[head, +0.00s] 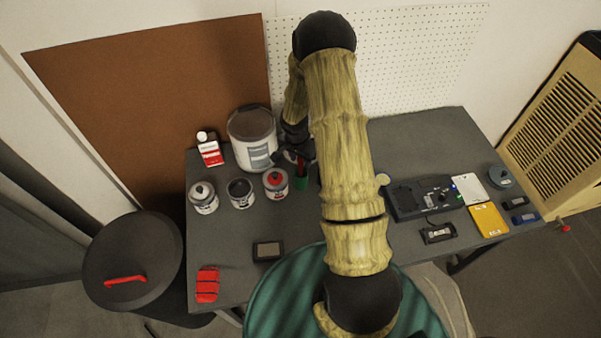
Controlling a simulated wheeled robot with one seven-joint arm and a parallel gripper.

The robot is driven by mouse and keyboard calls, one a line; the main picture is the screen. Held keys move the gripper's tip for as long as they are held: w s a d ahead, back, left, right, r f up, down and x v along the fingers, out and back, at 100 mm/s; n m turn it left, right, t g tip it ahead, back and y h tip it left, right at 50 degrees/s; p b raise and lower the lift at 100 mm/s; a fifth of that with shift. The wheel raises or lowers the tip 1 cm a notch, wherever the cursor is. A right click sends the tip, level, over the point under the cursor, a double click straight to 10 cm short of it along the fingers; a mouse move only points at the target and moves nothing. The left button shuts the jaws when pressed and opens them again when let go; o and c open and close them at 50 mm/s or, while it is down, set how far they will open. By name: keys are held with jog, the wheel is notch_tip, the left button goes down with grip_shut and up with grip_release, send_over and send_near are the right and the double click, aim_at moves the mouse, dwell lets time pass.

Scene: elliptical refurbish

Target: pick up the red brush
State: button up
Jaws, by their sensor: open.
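A thin red upright piece (301,168), which may be the red brush, shows just above a small green cup (301,183) at the back middle of the table. My gripper (288,160) is dark and open, low over this spot, with its fingers close around or beside the red piece. I cannot tell whether they touch it. My arm and gripper hide part of the cup and what stands in it.
A white bucket (251,150), a red-capped can (275,182), and a grey can (241,193) stand close left of the gripper. A red-and-white bottle (210,152) is farther left. A black device (422,197) lies right of my arm.

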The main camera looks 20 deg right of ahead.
grip_shut()
jog(key=shift+r, duration=0.15)
notch_tip(320, 180, up, 18)
jog(key=b, duration=0.1)
dwell(0.5)
dwell(0.4)
